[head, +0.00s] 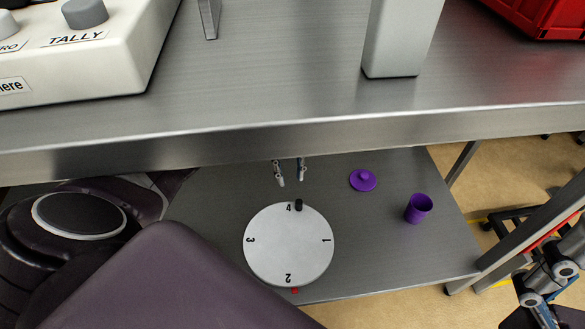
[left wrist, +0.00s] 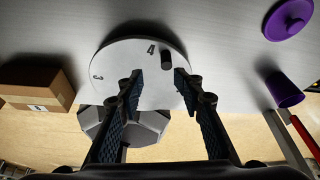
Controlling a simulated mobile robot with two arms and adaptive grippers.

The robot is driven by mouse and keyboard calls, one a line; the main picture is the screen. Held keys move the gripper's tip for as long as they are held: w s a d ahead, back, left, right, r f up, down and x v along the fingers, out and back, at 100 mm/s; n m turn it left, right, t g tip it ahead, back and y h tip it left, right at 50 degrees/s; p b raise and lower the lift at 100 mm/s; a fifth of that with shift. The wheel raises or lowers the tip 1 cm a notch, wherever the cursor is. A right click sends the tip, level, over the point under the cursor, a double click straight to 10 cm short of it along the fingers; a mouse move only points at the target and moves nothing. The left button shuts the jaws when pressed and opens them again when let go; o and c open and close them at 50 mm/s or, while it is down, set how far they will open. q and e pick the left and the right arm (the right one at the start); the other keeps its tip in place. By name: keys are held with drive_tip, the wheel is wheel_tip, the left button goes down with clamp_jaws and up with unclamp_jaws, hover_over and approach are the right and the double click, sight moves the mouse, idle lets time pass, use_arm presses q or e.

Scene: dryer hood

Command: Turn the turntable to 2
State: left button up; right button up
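The turntable (head: 275,245) is a white disc on the lower shelf, marked 1 to 4, with a black peg (head: 299,205) beside the 4. The 2 lies at the near edge, close to a small red mark (head: 295,290), slightly left of it. My left gripper (head: 290,174) is open, with its fingertips just beyond the 4 edge in the head view. In the left wrist view its fingers (left wrist: 160,78) are spread and empty, with the peg (left wrist: 168,58) ahead between their lines. My right gripper (head: 545,285) is partly visible at lower right; its finger state is unclear.
A purple lid (head: 363,180) and purple cup (head: 418,208) stand right of the turntable. The upper metal shelf (head: 290,95) overhangs the lower shelf (head: 375,255). A cardboard box (left wrist: 38,84) shows in the left wrist view.

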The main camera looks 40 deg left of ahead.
use_arm(q)
drive_tip(key=shift+v, duration=1.2)
